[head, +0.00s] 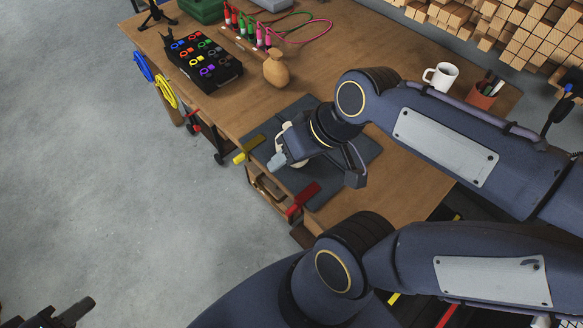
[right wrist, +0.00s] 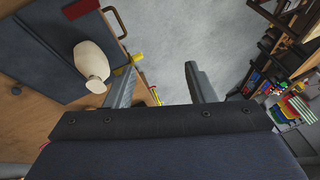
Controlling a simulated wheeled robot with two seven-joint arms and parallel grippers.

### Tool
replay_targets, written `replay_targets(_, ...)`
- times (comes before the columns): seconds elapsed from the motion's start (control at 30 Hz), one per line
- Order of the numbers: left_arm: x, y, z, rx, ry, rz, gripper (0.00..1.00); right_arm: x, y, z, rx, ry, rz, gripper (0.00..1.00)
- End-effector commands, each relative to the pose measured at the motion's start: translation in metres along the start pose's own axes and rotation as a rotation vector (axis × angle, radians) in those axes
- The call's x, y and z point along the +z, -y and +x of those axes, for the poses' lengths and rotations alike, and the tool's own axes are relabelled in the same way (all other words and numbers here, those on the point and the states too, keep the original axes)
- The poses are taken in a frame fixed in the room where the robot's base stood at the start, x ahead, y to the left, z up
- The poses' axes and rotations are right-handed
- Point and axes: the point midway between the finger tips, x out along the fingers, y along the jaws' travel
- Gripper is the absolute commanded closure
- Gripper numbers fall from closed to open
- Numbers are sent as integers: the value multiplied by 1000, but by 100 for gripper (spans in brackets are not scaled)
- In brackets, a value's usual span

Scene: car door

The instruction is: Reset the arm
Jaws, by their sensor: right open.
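My right arm (head: 440,140) reaches in from the right over the workbench. Its gripper (head: 312,165) is above the dark mat near the bench's front edge. In the right wrist view the right gripper (right wrist: 160,88) has its two grey fingers well apart, with nothing between them. A cream vase-like object (right wrist: 91,62) is on the mat, left of the fingers and apart from them. In the head view it is mostly hidden by the gripper. My left gripper (head: 72,312) shows only in part at the bottom left corner, over the floor, and its opening is unclear.
The bench (head: 238,118) carries a black tray (head: 203,62) of coloured rings, a tan vase (head: 276,68), a white mug (head: 441,76) and a pen cup (head: 481,96). Yellow (head: 249,150) and red (head: 301,199) clamps are at the front edge. The floor at left is clear.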

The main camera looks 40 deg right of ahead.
Motion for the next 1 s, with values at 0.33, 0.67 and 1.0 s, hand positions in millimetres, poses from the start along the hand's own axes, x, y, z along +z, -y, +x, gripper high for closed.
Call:
replay_targets(0.33,0,0,0,0,0,0,64,28,13,6,-40,-78,29,50)
replay_targets(0.67,0,0,0,0,0,0,64,27,13,6,-39,-77,29,50)
replay_targets(1.0,0,0,0,0,0,0,64,27,13,6,-39,-77,29,50)
